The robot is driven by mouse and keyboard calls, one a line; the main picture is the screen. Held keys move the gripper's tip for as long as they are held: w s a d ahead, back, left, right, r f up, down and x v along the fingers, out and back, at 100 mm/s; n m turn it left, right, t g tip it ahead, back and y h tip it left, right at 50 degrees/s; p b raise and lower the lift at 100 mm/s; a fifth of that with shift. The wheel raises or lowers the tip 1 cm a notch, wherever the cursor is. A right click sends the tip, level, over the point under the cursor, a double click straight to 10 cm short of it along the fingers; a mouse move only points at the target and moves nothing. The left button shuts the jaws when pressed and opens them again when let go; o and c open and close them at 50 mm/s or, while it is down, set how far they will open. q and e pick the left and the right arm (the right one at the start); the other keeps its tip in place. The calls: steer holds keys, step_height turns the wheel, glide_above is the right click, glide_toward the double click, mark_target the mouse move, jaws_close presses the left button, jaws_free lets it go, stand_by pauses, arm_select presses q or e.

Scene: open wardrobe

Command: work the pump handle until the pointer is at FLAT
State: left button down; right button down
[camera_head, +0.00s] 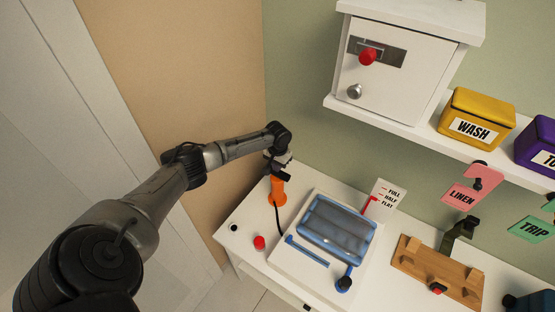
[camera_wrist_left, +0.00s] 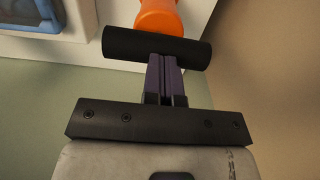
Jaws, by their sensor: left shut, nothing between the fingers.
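The orange pump (camera_head: 277,190) stands upright at the back left of the white counter. Its black crossbar handle (camera_wrist_left: 125,42) shows in the left wrist view, with the orange body (camera_wrist_left: 160,15) beyond it. My left gripper (camera_wrist_left: 166,62) is shut and empty, its fingertips at the middle of the bar; I cannot tell whether they touch it. In the head view the gripper (camera_head: 280,163) is just above the pump. A blue bag (camera_head: 338,228) lies on a white board. The red pointer (camera_head: 370,201) is beside the FULL/HALF/FLAT card (camera_head: 390,195), seemingly near HALF. My right gripper is not in view.
A red knob (camera_head: 259,242) is on the counter left of the board. A wooden rack (camera_head: 437,270) is to the right. A white cabinet (camera_head: 395,75) and yellow WASH box (camera_head: 475,118) are on the shelf above. The tan wall (camera_head: 180,60) is close behind the pump.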

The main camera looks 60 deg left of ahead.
arm_select(q)
steer(key=shift+s+f, duration=0.15)
steer(key=shift+f, duration=0.25)
steer(key=shift+r+p, duration=0.5)
steer(key=shift+p, duration=0.1)
step_height(320, 180, up, 5)
steer(key=p, duration=0.4)
steer(key=shift+f, duration=0.2)
step_height(320, 180, up, 9)
steer(key=shift+r, duration=0.1)
stand_by(1.2)
